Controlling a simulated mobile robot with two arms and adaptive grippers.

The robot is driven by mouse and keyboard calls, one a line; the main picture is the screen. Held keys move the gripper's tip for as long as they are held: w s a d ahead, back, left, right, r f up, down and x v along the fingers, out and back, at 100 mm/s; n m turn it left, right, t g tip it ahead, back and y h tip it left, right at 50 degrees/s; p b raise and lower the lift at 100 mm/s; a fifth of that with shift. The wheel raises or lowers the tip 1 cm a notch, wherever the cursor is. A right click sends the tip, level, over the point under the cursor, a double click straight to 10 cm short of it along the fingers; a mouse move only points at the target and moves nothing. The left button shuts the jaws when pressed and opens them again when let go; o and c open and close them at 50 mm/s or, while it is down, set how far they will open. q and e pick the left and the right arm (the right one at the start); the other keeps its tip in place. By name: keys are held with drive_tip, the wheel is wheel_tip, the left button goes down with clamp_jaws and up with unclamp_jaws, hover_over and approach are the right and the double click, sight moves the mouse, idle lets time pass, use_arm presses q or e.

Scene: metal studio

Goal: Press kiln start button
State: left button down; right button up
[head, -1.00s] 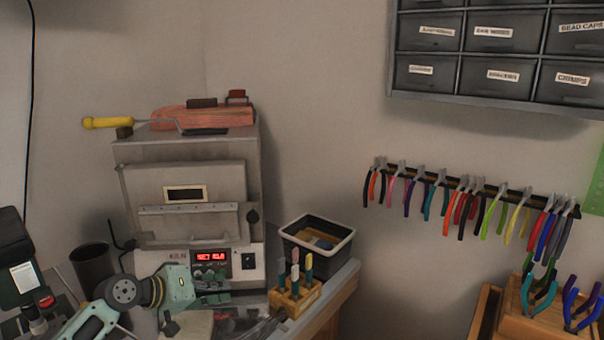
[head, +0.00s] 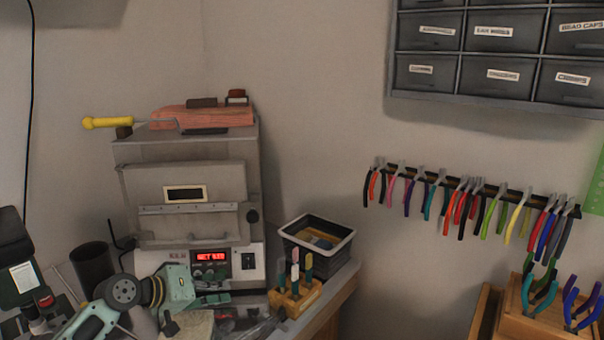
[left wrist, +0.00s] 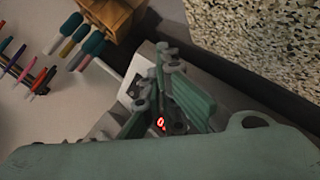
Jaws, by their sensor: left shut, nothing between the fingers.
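The grey kiln (head: 185,182) stands on the bench against the wall. Its white front panel carries a lit red display (head: 211,256), small controls below it and a dark switch (head: 248,261) at the right. I cannot tell which control is the start button. My left gripper (head: 212,299) is shut and empty, low in front of the panel, beneath the display. In the left wrist view my left gripper (left wrist: 168,85) shows shut, with red lit digits (left wrist: 160,123) beside its fingers. Contact with the panel cannot be told. My right gripper is not in view.
A wooden block with handled tools (head: 295,292) and a black bin (head: 316,242) stand right of the kiln. A dark cup (head: 92,265) stands at the left. A torch with a yellow handle (head: 107,123) lies on top. Pliers hang on the wall rack (head: 470,184).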

use_arm(q)
drive_tip(key=shift+w+f+b, duration=0.2)
drive_tip(key=shift+w+b, duration=0.1)
drive_tip(key=shift+w, duration=0.15)
drive_tip(key=shift+w, duration=0.1)
idle(0.4)
drive_tip(key=shift+s+r+p, duration=0.25)
drive_tip(key=shift+s+p, duration=0.35)
